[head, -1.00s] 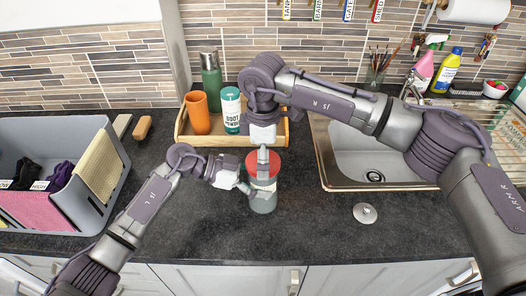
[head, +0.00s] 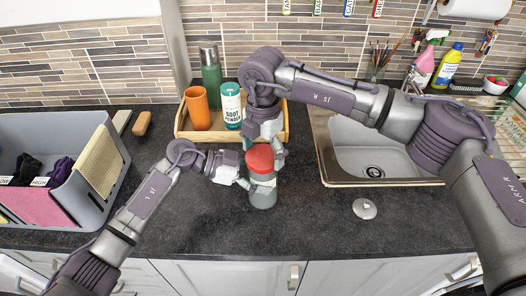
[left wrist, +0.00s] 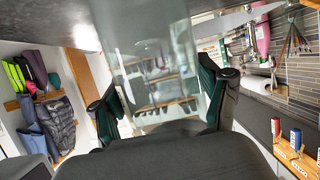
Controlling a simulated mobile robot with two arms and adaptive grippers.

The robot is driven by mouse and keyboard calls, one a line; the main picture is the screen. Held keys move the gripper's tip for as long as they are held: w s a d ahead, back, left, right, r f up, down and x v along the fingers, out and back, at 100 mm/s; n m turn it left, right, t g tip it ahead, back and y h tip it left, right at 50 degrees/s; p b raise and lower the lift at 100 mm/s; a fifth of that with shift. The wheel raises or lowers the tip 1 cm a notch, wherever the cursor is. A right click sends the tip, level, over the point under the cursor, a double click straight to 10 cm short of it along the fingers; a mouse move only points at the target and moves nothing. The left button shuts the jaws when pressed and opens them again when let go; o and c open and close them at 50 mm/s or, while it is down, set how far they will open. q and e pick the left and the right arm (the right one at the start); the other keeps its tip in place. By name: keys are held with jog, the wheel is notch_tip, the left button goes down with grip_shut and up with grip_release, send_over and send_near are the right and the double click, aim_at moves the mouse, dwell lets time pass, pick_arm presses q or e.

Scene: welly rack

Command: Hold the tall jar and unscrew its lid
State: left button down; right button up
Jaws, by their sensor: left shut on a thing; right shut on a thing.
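The tall jar (head: 263,197) stands upright on the dark counter, with a clear greyish body, a pale label and a red lid (head: 260,160) on top. In the left wrist view the see-through jar body (left wrist: 155,65) fills the space between my finger pads. My left gripper (head: 246,184) is shut on the jar body from the left. It also shows in the left wrist view (left wrist: 160,108). My right gripper (head: 264,151) comes down from above and is shut on the lid, with fingers at its sides. The thread under the lid is hidden.
A wooden tray (head: 183,134) behind holds an orange cup (head: 197,108), a green flask (head: 211,75) and a boot powder tin (head: 231,108). A sink (head: 345,160) and a round metal stopper (head: 364,209) lie to the right. A grey bin (head: 95,205) stands left. The front counter is clear.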

jog(key=n, duration=3.9)
jog(key=shift+r+n, duration=0.1)
jog(key=shift+n, duration=0.3)
jog(key=n, duration=0.4)
jog(key=shift+r, duration=0.15)
